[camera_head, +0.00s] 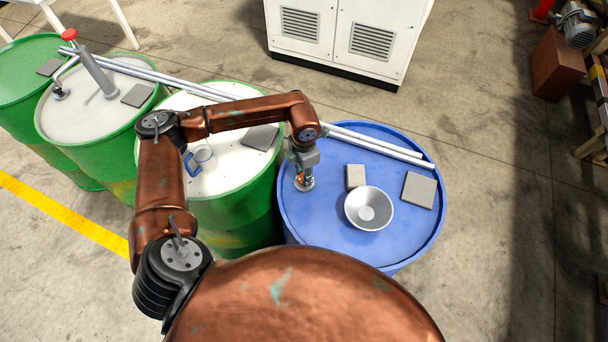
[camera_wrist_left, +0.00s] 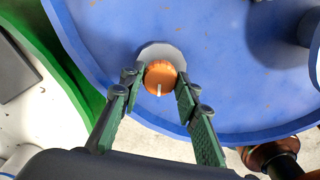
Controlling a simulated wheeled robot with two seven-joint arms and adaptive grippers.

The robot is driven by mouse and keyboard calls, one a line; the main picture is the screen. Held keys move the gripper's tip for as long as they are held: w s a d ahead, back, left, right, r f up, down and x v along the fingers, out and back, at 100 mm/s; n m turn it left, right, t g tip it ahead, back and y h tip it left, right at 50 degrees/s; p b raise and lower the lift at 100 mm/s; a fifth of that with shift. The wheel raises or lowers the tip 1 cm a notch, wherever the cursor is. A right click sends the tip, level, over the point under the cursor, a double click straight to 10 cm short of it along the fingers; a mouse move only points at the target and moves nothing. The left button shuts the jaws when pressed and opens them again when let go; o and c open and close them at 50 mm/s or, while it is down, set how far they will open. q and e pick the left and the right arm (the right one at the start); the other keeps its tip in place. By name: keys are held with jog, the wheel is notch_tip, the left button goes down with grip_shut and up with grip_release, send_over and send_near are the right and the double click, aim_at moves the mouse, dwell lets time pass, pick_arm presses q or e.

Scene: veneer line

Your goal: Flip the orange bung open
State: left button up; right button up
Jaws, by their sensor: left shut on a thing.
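The orange bung (camera_wrist_left: 160,76) sits on a grey round seat (camera_wrist_left: 172,50) near the edge of the blue drum's lid (camera_wrist_left: 230,70). A small pale tab shows on the bung's near side. My left gripper (camera_wrist_left: 162,88) reaches down over the bung, with one green finger on each side, and is shut on it. In the head view my left gripper (camera_head: 303,172) is at the left side of the blue drum's lid (camera_head: 328,222), and a bit of orange shows between its fingers. The contact points are partly hidden by the fingertips. My right gripper is not in view.
A metal funnel (camera_head: 368,208), a small beige block (camera_head: 356,177) and a grey square plate (camera_head: 419,190) lie on the blue lid. Long metal pipes (camera_head: 378,148) cross the drums behind. A green drum (camera_head: 250,205) with a blue-handled mug (camera_head: 203,155) stands left.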

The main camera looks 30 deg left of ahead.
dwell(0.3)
pick_arm(q)
jog(key=o, duration=1.2)
jog(key=shift+c, duration=0.2)
notch_tip(320, 180, up, 12)
